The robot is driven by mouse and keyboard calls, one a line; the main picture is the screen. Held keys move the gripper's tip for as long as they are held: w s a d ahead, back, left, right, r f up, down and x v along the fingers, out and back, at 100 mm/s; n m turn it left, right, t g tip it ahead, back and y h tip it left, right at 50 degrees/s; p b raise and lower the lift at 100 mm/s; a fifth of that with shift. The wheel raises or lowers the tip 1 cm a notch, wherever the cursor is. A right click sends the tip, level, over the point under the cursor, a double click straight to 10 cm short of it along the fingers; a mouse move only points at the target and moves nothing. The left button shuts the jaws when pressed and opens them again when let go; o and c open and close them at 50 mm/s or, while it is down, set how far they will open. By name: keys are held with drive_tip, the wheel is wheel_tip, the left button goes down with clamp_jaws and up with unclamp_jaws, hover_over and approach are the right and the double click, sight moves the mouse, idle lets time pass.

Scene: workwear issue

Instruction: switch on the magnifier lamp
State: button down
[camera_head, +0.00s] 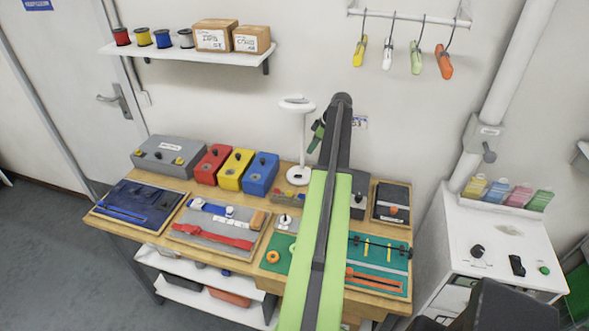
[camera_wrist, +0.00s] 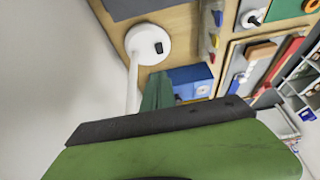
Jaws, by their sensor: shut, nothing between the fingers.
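The white magnifier lamp (camera_head: 303,138) stands at the back of the wooden workbench, with a round base, a thin upright stem and a flat head. In the wrist view its round base (camera_wrist: 138,40) shows at the upper left, with a small dark switch (camera_wrist: 158,47) on top. I cannot tell the switch's position. My gripper (camera_head: 316,136) is beside the lamp's stem, to its right in the head view, above the bench. Its green fingers (camera_wrist: 157,92) are shut and empty. In the wrist view they show just below the lamp base, apart from the switch.
Red (camera_head: 213,164), yellow (camera_head: 236,168) and blue (camera_head: 261,174) boxes stand left of the lamp. Trays of tools cover the front of the bench. A wall shelf (camera_head: 190,50) holds spools and cartons. My arm hides part of the bench right of the lamp.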

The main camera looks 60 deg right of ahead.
drive_tip(key=b, duration=1)
hover_over(299, 176)
wheel_tip(299, 176, down, 10)
drive_tip(key=shift+s+f, duration=0.1)
drive_tip(key=f+b, duration=0.1)
drive_tip(key=s+f+b, duration=0.1)
drive_tip(key=shift+d+f+b, duration=0.15)
drive_tip(key=shift+f+b, duration=0.15)
drive_tip(key=shift+b, duration=0.05)
drive_tip(key=shift+s+d+f, duration=0.1)
drive_tip(key=shift+s+f, duration=0.05)
drive_tip(key=shift+s, duration=0.05)
